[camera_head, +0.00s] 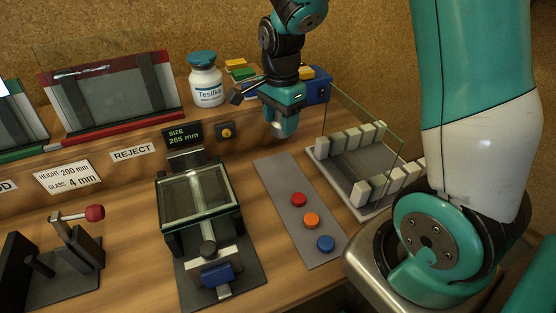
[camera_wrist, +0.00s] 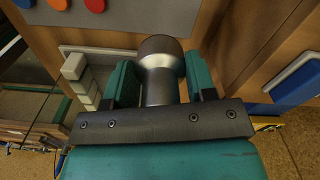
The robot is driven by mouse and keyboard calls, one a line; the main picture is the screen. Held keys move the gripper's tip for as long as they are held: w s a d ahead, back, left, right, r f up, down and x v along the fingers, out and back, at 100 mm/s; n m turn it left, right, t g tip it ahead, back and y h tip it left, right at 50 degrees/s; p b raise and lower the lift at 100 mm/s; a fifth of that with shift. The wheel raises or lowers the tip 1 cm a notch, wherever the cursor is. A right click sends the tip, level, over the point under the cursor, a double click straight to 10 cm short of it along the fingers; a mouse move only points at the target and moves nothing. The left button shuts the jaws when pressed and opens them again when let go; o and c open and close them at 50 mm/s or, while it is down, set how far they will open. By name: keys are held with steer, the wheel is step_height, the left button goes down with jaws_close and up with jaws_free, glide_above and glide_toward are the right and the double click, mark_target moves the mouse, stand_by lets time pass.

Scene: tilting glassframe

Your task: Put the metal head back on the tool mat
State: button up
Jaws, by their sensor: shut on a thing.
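My gripper (camera_head: 283,124) hangs above the back of the table, to the right of the small black box with a yellow button. In the wrist view, my gripper (camera_wrist: 160,88) is shut on the metal head (camera_wrist: 160,62), a grey cylinder with a wider rounded end between the teal fingers. In the head view, only a pale bit of the metal head (camera_head: 278,130) shows below the fingers. A long grey mat (camera_head: 276,178) with red, orange and blue discs lies in front of my gripper. No mat is labelled as the tool mat.
A rack of pale blocks with a glass pane (camera_head: 384,174) stands right of the grey mat. A glass-topped clamp fixture (camera_head: 200,195) stands left of it. A white bottle (camera_head: 206,86) and a blue box (camera_head: 318,92) stand behind. The mat's far end is bare.

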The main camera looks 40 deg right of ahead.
step_height(320, 180, down, 12)
steer(key=shift+f, duration=0.25)
steer(key=shift+f, duration=0.15)
steer(key=o, duration=1.2)
